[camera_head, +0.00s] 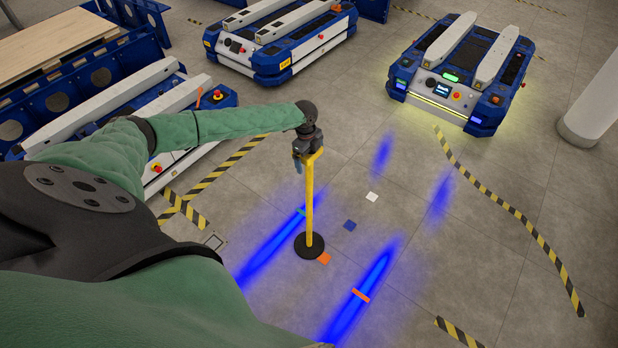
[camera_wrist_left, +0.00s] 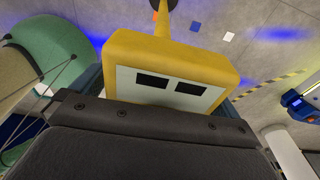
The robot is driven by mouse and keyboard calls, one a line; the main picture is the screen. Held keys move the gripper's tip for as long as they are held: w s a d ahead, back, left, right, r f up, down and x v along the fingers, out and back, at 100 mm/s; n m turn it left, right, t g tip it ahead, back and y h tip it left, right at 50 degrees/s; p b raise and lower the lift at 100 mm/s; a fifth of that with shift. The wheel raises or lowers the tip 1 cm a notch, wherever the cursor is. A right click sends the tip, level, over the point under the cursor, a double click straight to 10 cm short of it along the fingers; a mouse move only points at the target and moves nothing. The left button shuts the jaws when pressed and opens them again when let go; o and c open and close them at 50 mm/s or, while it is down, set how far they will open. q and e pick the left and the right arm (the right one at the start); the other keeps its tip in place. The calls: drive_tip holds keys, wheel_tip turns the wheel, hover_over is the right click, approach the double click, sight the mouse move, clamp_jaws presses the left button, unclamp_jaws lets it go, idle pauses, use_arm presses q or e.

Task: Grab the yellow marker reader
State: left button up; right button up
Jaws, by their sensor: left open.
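The yellow marker reader (camera_head: 309,195) stands upright on a round black base on the grey floor in the head view. Its yellow head is at the top of the pole, partly hidden by my left gripper (camera_head: 304,150). In the left wrist view the reader's yellow head (camera_wrist_left: 170,55) is very close in front of the gripper's dark body, with a white face and two black windows. My left gripper is open at the head; the frames do not show whether its fingers touch it. My right gripper is not in view.
A blue-and-white lift cart (camera_head: 460,68) stands at the back right, another (camera_head: 280,40) at the back middle. A third cart (camera_head: 190,120) is at the left, near my arm. A white pillar (camera_head: 597,105) is at the right edge. Floor around the reader's base is clear except small flat coloured squares.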

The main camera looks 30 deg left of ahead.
use_arm(q)
drive_tip(key=c, duration=1.9)
drive_tip(key=shift+w, duration=0.15)
drive_tip(key=shift+c, duration=0.3)
drive_tip(key=shift+r, duration=0.15)
